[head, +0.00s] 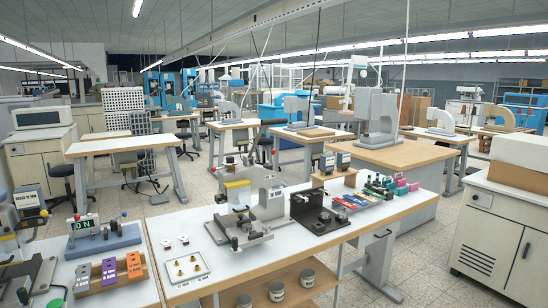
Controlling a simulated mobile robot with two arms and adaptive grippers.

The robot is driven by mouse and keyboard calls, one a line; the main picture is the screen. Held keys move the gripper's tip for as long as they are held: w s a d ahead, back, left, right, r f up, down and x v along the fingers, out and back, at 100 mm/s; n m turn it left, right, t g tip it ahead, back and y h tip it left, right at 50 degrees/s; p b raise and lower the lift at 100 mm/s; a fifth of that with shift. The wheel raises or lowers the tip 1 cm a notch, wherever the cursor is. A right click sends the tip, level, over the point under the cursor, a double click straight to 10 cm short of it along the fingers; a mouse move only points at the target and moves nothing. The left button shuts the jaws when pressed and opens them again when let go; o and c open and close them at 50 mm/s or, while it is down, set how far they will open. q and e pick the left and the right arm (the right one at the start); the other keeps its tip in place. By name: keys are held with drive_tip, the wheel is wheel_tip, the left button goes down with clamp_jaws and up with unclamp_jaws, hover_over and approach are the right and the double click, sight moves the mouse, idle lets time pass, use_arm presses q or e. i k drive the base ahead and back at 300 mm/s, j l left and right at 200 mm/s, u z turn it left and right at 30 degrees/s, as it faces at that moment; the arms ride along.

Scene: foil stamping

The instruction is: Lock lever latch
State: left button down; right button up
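A grey stamping press (272,195) with a yellow-and-white block (238,194) stands on the white-topped workbench (180,240). A grey clamp-like part with small dark knobs (234,243) sits at its front. A blue base (104,243) with a small sign and several upright levers or knobs stands on the left part of the bench. I cannot tell which of these parts is the lever latch, nor whether any latch is locked. Neither of my grippers shows in the head view.
A white plate with brass pieces (187,267) lies before the press. A black fixture (320,212), coloured cards (351,201) and stamps are right of it. Purple, orange and grey blocks (109,271) stand at left. Jars (277,291) sit on the lower shelf. Floor at right is clear.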

sight(273, 152)
drive_tip(key=i+l, duration=0.3)
drive_tip(key=i+l+u, duration=0.15)
drive_tip(key=i+l, duration=0.35)
drive_tip(key=l, duration=0.25)
drive_tip(key=i+l+u, duration=0.1)
drive_tip(key=i+l, duration=0.15)
drive_tip(key=i+l+u, duration=0.1)
drive_tip(key=i+l, duration=0.15)
drive_tip(key=l, duration=0.25)
drive_tip(key=i+l, duration=0.25)
drive_tip(key=l, duration=0.15)
drive_tip(key=i+l+u, duration=0.1)
drive_tip(key=i+l, duration=0.15)
drive_tip(key=l, duration=0.15)
